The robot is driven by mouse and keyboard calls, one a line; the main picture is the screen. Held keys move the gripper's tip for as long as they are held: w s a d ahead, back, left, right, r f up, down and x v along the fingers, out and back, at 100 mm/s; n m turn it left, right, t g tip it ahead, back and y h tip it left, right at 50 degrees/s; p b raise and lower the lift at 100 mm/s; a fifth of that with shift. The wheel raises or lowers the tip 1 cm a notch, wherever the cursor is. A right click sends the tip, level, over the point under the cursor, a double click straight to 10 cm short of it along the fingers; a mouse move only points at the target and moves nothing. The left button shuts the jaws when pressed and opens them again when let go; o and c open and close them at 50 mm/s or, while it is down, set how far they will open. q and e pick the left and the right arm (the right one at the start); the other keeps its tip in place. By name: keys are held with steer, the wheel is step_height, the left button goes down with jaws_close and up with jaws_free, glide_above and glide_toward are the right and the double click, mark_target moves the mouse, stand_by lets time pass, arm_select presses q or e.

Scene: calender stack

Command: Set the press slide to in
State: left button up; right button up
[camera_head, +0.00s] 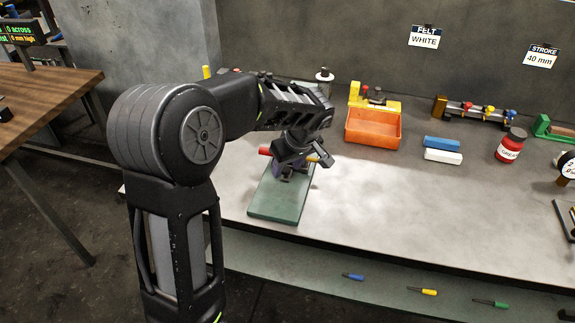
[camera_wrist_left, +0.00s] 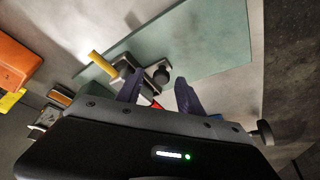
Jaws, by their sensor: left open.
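The press has a flat green base plate (camera_head: 277,205) near the front left of the bench. Its upper part is mostly hidden by my left gripper (camera_head: 291,168) in the head view. A red end (camera_head: 265,151) and a yellow end (camera_head: 322,156) stick out on either side. The left wrist view shows the plate (camera_wrist_left: 212,42), a small metal block with a round black knob (camera_wrist_left: 161,75), and a yellow rod (camera_wrist_left: 104,65). My left gripper (camera_wrist_left: 160,80) is open, its purple fingers on either side of the knob's line; I cannot tell whether they touch it. My right gripper is not in view.
An orange bin (camera_head: 373,128) stands behind and right of the press. A blue block (camera_head: 441,143), a white block (camera_head: 443,156) and a red jar (camera_head: 510,146) lie farther right. The bench front right of the plate is clear. Several screwdrivers (camera_head: 423,291) lie on the lower shelf.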

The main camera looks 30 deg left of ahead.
arm_select(q)
steer(key=v, duration=0.7)
steer(key=shift+d+r+b, duration=0.15)
steer(key=shift+r+b, duration=0.2)
steer(key=shift+c, duration=0.2)
